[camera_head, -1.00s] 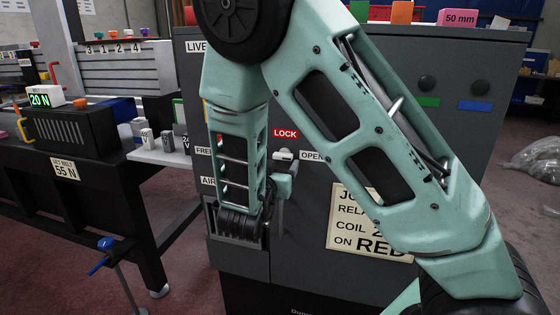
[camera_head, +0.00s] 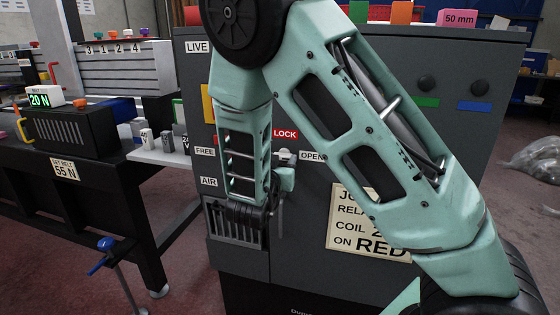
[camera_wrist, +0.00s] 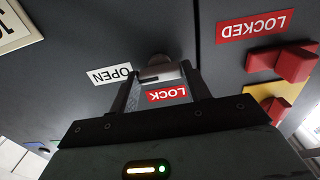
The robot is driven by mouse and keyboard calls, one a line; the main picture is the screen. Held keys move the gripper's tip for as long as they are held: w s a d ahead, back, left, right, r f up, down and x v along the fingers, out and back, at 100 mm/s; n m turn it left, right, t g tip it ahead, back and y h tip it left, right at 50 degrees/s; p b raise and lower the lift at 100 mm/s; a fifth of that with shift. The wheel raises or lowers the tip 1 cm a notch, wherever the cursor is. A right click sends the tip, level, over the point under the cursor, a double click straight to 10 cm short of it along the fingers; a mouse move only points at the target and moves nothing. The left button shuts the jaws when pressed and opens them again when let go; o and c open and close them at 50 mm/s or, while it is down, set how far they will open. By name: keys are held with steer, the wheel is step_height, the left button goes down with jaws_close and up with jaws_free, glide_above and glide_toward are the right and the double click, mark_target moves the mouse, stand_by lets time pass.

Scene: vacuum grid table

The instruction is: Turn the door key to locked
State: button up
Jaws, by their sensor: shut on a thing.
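The key (camera_wrist: 158,68) shows in the wrist view as a grey round piece at the cabinet face, between my fingertips. My gripper (camera_wrist: 168,74) is shut on it, and the fingers hide part of it. The white OPEN label (camera_wrist: 111,74) and the red LOCK label (camera_wrist: 167,95) are beside it, upside down in this view. In the head view the pale key piece (camera_head: 286,155) sits below the LOCK label (camera_head: 285,133) and left of the OPEN label (camera_head: 312,156). My arm covers much of the gripper there, and the key's exact angle is hard to tell.
The grey cabinet (camera_head: 470,160) fills the middle. In the wrist view a LOCKED label (camera_wrist: 254,26) and red blocks (camera_wrist: 295,65) are at the right. A vent grille (camera_head: 225,222) lies below my wrist. A dark bench (camera_head: 100,190) stands at the left.

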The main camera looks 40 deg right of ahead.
steer(key=shift+r+n+p, duration=0.1)
steer(key=shift+n+p, duration=0.2)
steer(key=shift+p, duration=0.15)
steer(key=n+p, duration=0.3)
steer(key=shift+r+p, duration=0.15)
steer(key=shift+p, duration=0.25)
steer(key=n+p, duration=0.5)
steer(key=shift+p, duration=0.35)
steer(key=n+p, duration=0.3)
steer(key=n, duration=0.1)
steer(key=shift+n, duration=0.4)
steer(key=shift+f+n+p, duration=0.15)
steer(key=shift+n+p, duration=0.6)
steer(key=shift+n, duration=0.4)
steer(key=shift+f+n+p, duration=0.1)
steer(key=shift+n+p, duration=0.6)
steer(key=shift+n, duration=0.45)
steer(key=o, duration=1)
